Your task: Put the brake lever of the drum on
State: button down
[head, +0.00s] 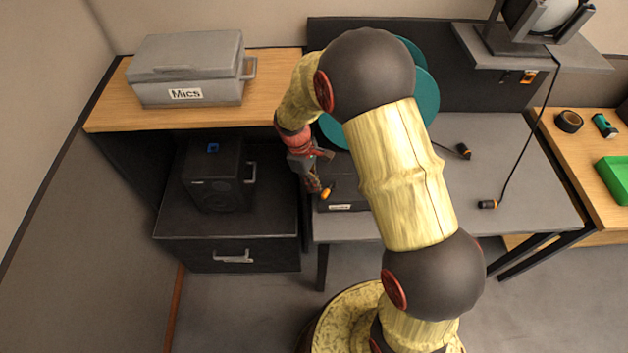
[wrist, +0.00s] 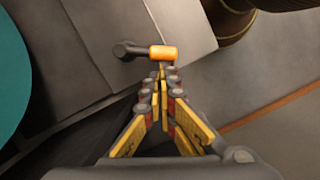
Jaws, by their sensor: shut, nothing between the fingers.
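The brake lever has an orange grip (head: 326,193) and stands at the left end of a dark, labelled base (head: 358,193) on the grey desk. In the wrist view the orange grip (wrist: 163,52) lies across the picture just beyond my fingertips, with its dark arm to the left. The teal drum (head: 426,97) is mostly hidden behind my arm; its edge shows at the left of the wrist view (wrist: 12,75). My gripper (head: 314,186) is shut and empty, right beside the grip. The fingertips show in the wrist view (wrist: 162,72); I cannot tell whether they touch it.
A grey case marked Mics (head: 190,70) sits on the wooden top at left, above a black box (head: 215,180) in the open cabinet. Two cable ends with orange rings lie on the desk (head: 540,190) at right. A monitor (head: 535,20) stands on the back shelf.

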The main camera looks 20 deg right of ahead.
jog(key=shift+s+d+r+n+h+p, duration=0.15)
jog(key=shift+s+n+h+p, duration=0.15)
jog(key=shift+s+n+p, duration=0.7)
jog(key=shift+s+d+n+t+p, duration=0.2)
jog(key=shift+n+t+p, duration=0.1)
jog(key=shift+n, duration=0.5)
jog(key=shift+s+d+n+t+p, duration=0.1)
jog(key=shift+s+n+t+p, duration=0.15)
jog(key=shift+n, duration=0.55)
jog(key=p+v, duration=0.8)
jog(key=v, duration=0.1)
jog(key=shift+r, duration=0.4)
jog(key=shift+w+a, duration=0.1)
jog(key=shift+a, duration=0.05)
